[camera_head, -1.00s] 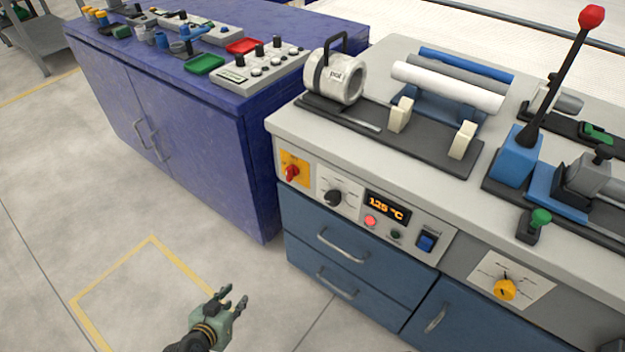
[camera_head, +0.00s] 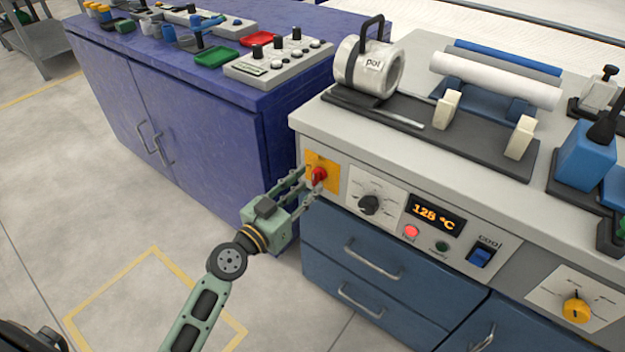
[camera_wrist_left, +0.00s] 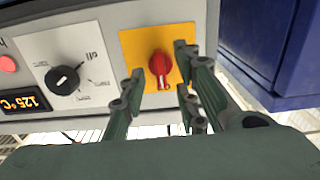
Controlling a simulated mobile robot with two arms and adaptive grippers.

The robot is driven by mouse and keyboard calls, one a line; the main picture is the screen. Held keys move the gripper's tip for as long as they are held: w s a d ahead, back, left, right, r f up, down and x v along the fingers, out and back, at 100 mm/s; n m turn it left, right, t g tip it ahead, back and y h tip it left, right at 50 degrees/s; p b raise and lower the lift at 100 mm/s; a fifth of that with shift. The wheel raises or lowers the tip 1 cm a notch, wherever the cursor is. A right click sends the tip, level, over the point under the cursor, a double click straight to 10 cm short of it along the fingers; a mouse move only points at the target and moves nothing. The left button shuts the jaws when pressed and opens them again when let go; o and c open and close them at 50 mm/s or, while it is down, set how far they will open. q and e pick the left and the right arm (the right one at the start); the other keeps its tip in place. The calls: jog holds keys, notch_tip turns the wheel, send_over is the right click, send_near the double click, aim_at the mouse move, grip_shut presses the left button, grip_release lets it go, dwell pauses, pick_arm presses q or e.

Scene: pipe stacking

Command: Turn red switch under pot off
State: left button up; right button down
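The red switch (camera_head: 318,175) sits on a yellow plate (camera_head: 330,179) on the front panel of the grey bench, below the pot (camera_head: 368,72). The switch also shows in the left wrist view (camera_wrist_left: 160,66), with the yellow plate (camera_wrist_left: 133,47) around it. My left gripper (camera_head: 308,186) is at the switch, its fingers reaching toward the panel. In the left wrist view the fingers (camera_wrist_left: 157,95) are spread, with the switch beyond and between their tips. Whether a finger touches the switch I cannot tell. My right gripper is not in view.
Right of the switch are a black dial (camera_head: 369,205), a display reading about 125 °C (camera_head: 437,215) and a blue rocker switch (camera_head: 481,257). Blue drawers (camera_head: 360,265) lie below. A blue-purple cabinet (camera_head: 215,150) stands close on the left. Open floor lies in front.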

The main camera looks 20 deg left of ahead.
pick_arm(q)
jog(key=shift+x, duration=1.15)
grip_shut()
